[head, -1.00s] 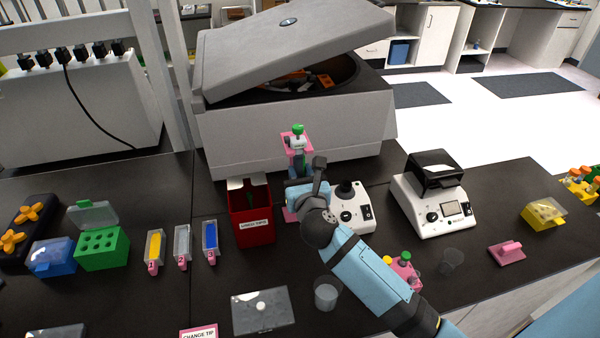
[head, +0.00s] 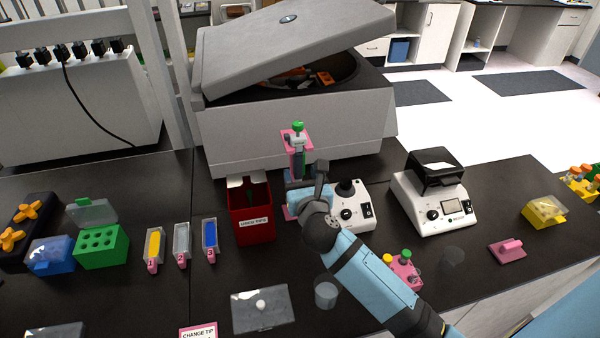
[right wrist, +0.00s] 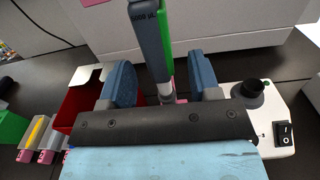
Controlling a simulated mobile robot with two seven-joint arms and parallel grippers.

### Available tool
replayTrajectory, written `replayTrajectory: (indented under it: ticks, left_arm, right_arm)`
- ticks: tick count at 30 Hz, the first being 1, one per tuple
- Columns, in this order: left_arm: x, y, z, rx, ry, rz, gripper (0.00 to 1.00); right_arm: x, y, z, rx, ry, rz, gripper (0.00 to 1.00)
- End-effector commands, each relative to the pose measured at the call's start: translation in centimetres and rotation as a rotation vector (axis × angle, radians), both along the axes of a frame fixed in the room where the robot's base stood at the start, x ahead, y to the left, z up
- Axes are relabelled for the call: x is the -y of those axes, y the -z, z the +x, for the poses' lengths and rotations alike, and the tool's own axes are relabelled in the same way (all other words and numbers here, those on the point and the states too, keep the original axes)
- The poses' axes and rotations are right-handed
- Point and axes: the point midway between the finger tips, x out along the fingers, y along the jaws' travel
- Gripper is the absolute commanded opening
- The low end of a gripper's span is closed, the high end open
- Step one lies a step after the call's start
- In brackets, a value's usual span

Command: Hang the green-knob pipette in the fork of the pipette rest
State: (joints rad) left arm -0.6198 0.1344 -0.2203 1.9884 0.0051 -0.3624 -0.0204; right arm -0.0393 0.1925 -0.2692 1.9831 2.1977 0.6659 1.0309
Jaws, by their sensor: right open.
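The green-knob pipette (head: 298,128) stands about upright at the pink pipette rest (head: 285,141), in front of the grey centrifuge. Its upper body appears to sit at the top of the rest; the exact seating in the fork cannot be told. The rest's pink foot (head: 289,213) shows beside my gripper. My right gripper (head: 304,180) is low in front of the rest. In the right wrist view its two fingers (right wrist: 163,88) are apart, with the grey and green pipette body (right wrist: 153,42) rising between and beyond them, no finger visibly pressing on it. My left gripper is not in view.
A red used-tips box (head: 251,222) stands close left of my gripper. A white device with a black knob (head: 352,212) is close right. The centrifuge (head: 290,115) is behind. A clear cup (head: 326,293) and a pink tube rack (head: 404,271) stand near my right forearm.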

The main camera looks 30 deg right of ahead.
Motion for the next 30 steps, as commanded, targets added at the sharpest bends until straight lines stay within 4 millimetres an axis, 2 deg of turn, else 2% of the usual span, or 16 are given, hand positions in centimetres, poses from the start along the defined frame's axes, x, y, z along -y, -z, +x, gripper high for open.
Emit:
replayTrajectory:
  ticks: [9,15,21,30]
  left_arm:
    - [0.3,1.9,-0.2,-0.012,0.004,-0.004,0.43]
    - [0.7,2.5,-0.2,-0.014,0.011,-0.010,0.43]
    - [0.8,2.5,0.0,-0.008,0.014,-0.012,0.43]
    - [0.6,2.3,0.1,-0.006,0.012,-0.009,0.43]
  right_arm:
    - [-1.9,0.3,-7.2,-0.003,0.000,0.004,0.57]
    - [-2.7,0.2,-10.5,-0.003,0.000,0.002,0.57]
    - [-3.0,0.0,-11.8,-0.002,0.000,0.001,0.57]
    - [-3.1,0.0,-11.8,-0.001,0.000,0.001,0.57]
